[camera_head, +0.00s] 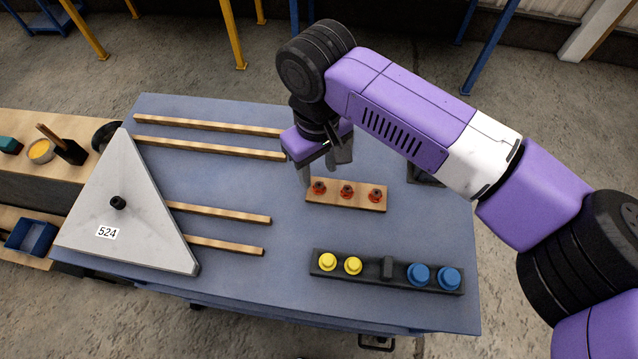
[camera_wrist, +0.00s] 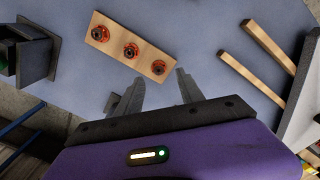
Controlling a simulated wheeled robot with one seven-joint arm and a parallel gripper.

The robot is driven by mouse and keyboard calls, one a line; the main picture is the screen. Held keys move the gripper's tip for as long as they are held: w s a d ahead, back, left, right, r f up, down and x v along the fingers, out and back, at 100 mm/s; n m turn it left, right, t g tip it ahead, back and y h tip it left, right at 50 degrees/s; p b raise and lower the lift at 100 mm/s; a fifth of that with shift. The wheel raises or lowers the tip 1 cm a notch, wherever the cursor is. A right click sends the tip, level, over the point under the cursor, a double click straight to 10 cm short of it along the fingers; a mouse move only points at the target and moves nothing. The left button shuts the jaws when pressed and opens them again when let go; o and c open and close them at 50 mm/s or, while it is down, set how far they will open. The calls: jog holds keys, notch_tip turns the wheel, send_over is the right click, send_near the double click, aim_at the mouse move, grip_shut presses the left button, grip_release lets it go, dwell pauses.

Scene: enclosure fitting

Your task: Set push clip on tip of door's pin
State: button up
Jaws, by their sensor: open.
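A wooden block (camera_head: 331,198) on the blue table holds three red push clips with dark centres: left (camera_head: 319,188), middle (camera_head: 346,191) and right (camera_head: 375,195). The clips also show in the wrist view, where one (camera_wrist: 158,67) lies just beyond the fingertips. My gripper (camera_head: 323,172) is open and empty, above the block's left end; its two fingers show apart in the wrist view (camera_wrist: 158,79). A grey triangular panel marked 524, seemingly the door (camera_head: 145,225), lies at the table's left. A black upright piece (camera_head: 118,203) stands on it; I cannot tell whether this is the pin.
A black rack (camera_head: 372,272) with two yellow and two blue round pieces lies near the table's front edge. Wooden strips (camera_head: 210,146) lie right of and behind the panel. A side bench (camera_head: 60,175) with small containers stands at left. Bare table lies between strips and rack.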

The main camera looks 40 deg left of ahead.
aim_at(321, 188)
jog(key=shift+d+f+p, duration=0.2)
jog(key=shift+f+p, duration=0.05)
jog(key=shift+f, duration=1.1)
jog(key=shift+d+f+p, duration=0.15)
jog(key=shift+f+p, duration=0.1)
jog(key=shift+f, duration=1.1)
grip_shut()
